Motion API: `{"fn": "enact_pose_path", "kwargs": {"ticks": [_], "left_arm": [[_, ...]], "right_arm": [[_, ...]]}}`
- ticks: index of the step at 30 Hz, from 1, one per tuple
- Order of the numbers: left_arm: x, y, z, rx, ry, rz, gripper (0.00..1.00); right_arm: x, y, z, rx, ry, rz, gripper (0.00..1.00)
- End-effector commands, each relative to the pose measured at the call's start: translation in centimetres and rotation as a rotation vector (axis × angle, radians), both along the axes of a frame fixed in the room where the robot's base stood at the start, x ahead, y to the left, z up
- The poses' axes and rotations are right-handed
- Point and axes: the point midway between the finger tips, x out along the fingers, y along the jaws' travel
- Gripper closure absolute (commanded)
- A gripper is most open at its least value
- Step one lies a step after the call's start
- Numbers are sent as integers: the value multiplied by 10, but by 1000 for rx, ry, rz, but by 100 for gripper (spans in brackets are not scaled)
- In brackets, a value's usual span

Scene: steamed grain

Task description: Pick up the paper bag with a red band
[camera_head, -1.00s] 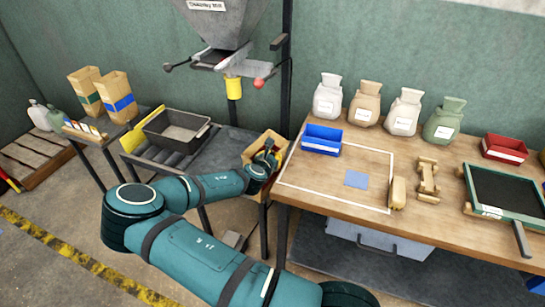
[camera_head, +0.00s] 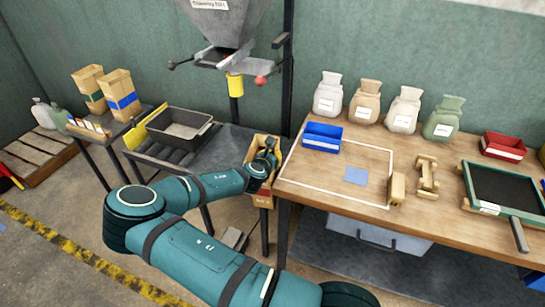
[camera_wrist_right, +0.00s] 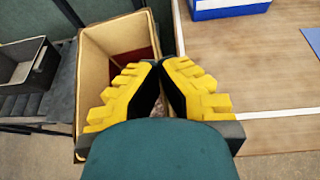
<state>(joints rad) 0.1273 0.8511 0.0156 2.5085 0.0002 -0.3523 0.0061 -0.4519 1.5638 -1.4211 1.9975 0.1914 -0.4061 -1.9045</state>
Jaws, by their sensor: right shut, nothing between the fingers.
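The open tan paper bag (camera_head: 253,153) stands between the roller table and the wooden workbench. A red band (camera_head: 262,200) shows low on its front, partly behind my wrist. In the right wrist view the open-topped bag (camera_wrist_right: 93,98) is left of centre, with a dark red patch inside. My right gripper (camera_head: 269,148) is at the bag's mouth in the head view. In the wrist view its yellow fingers (camera_wrist_right: 158,72) are closed tip to tip, overlapping the bag's right side, with nothing between them. I cannot tell whether they touch the bag. My left gripper is out of view.
Bags with green (camera_head: 88,86) and blue (camera_head: 120,93) bands stand on the left table. A dark bin (camera_head: 180,132) sits on the rollers. A blue bin (camera_head: 322,138) and several small sacks are on the workbench. A mill (camera_head: 218,30) hangs above.

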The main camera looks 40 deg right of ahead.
Motion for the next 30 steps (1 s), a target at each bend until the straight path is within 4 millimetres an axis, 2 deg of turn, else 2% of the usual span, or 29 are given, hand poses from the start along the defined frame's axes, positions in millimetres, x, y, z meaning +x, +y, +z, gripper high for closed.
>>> {"fn": "enact_pose_path", "kwargs": {"ticks": [16,19,20,30], "left_arm": [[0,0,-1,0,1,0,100],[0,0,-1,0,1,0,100],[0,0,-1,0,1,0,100],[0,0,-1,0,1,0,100]], "right_arm": [[7,-1,-4,5,3,4,100],[7,-1,-4,5,3,4,64],[7,-1,-4,5,3,4,61],[7,-2,-2,2,0,2,61]]}}
